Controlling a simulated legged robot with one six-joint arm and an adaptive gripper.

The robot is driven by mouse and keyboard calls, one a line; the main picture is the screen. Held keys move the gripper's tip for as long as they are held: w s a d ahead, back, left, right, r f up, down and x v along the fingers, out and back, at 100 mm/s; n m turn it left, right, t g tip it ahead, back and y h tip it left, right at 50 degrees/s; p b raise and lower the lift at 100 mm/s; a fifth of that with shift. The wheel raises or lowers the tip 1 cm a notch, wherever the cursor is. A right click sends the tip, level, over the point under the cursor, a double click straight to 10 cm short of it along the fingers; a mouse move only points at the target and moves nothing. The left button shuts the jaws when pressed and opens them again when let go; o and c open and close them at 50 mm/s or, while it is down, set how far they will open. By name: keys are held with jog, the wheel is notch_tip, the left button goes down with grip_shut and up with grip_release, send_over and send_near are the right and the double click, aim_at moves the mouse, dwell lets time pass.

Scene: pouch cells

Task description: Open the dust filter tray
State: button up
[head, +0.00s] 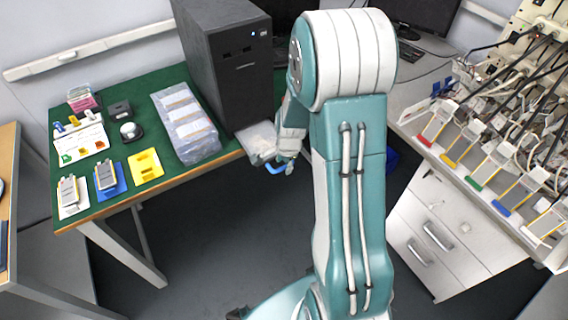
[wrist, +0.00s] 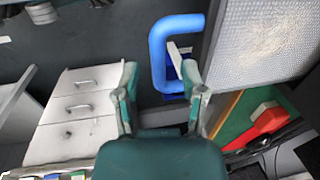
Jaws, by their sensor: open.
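The dust filter tray (head: 258,139) is a pale mesh panel that juts out from the low front of the black computer tower (head: 233,75), over the table edge. Its blue handle (head: 276,169) shows beside my gripper. In the wrist view the mesh of the tray (wrist: 265,38) fills the upper right, with the blue loop handle (wrist: 158,55) at its left. My gripper (wrist: 160,80) is open there, with the lower part of the handle between its fingertips in the picture. I cannot tell whether they touch. In the head view my gripper (head: 288,150) is partly hidden by my arm.
The green table (head: 110,195) holds a plastic-wrapped pack (head: 185,122), a yellow holder (head: 145,166) and pouch cells at left. A white drawer cabinet (head: 440,230) and a bench with cables and coloured cell holders stand at right. The floor between is open.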

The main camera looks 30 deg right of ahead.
notch_tip(320, 180, up, 11)
jog(key=s, duration=0.2)
jog(key=shift+d, duration=0.1)
dwell(0.4)
